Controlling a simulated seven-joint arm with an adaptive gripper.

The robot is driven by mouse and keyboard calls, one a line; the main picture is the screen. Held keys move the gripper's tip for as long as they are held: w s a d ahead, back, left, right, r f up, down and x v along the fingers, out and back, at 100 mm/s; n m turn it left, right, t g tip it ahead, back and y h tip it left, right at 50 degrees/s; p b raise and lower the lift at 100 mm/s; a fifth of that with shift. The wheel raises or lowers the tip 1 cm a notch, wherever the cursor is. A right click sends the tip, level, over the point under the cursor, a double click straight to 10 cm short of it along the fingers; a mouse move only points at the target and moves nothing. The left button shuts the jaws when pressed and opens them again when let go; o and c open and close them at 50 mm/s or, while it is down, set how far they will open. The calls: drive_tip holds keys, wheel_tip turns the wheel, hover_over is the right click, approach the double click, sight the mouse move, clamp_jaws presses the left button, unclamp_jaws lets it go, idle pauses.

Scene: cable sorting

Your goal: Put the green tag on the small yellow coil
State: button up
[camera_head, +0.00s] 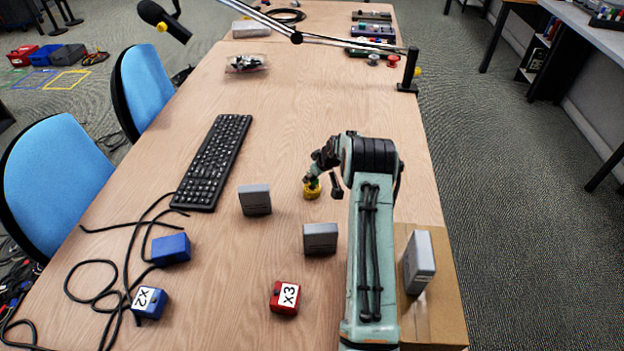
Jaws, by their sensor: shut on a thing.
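A small yellow coil (312,192) sits on the wooden table near its middle, just left of my arm. My gripper (311,179) reaches down over the coil from above. It is shut on a small green thing, which looks like the green tag (313,183). The tag is at the top of the coil, mostly covered by the fingers. I cannot tell whether it touches the coil or is just above it.
Grey boxes (254,199) and (320,238) stand near the coil. A black keyboard (212,160) lies to the left. Blue boxes (171,248), a red box (285,297) and loose black cable (92,264) lie in front.

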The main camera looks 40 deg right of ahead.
drive_tip(key=shift+f, duration=0.7)
drive_tip(key=o, duration=0.8)
drive_tip(key=shift+f, duration=0.15)
